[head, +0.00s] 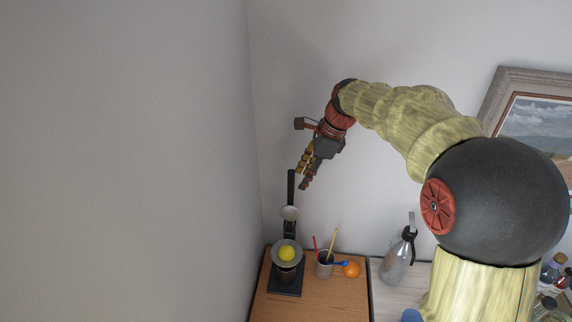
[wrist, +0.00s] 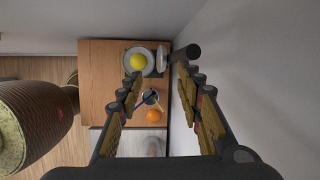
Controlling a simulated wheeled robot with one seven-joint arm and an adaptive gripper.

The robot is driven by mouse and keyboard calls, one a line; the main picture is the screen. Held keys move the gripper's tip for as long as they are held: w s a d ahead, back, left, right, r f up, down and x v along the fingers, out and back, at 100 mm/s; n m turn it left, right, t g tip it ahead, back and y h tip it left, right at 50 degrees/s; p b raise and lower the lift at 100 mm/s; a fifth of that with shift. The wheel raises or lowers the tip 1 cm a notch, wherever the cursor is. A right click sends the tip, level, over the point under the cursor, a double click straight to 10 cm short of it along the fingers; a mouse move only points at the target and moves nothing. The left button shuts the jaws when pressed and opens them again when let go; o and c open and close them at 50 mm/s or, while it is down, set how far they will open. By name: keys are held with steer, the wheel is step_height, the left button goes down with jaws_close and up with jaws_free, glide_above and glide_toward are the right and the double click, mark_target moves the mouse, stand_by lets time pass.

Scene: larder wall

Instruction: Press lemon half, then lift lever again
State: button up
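The lemon press stands on the wooden cabinet top with its black lever (head: 291,186) raised upright; in the wrist view the lever (wrist: 187,52) points toward the camera. The yellow lemon half (head: 286,254) sits in the cup, and also shows in the wrist view (wrist: 137,62). My gripper (head: 302,179) is open and empty, close to the lever's top end and slightly right of it. In the wrist view my gripper (wrist: 160,78) has its fingers spread, with the lever end just beyond the right fingertip.
Right of the press stand a cup (head: 324,268) holding pens and an orange (head: 351,269). Walls close in at the left and behind.

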steer(key=w+a+m+p, duration=0.2)
steer(key=w+m, duration=0.1)
steer(key=w, duration=0.2)
glide_above(290, 201)
steer(key=w+a, duration=0.1)
steer(key=w, duration=0.1)
steer(key=shift+g+y, duration=0.3)
steer(key=shift+y, duration=0.1)
steer(key=shift+a+f, duration=0.2)
steer(key=shift+f, duration=4.1)
steer(key=shift+c, duration=0.3)
jaws_close()
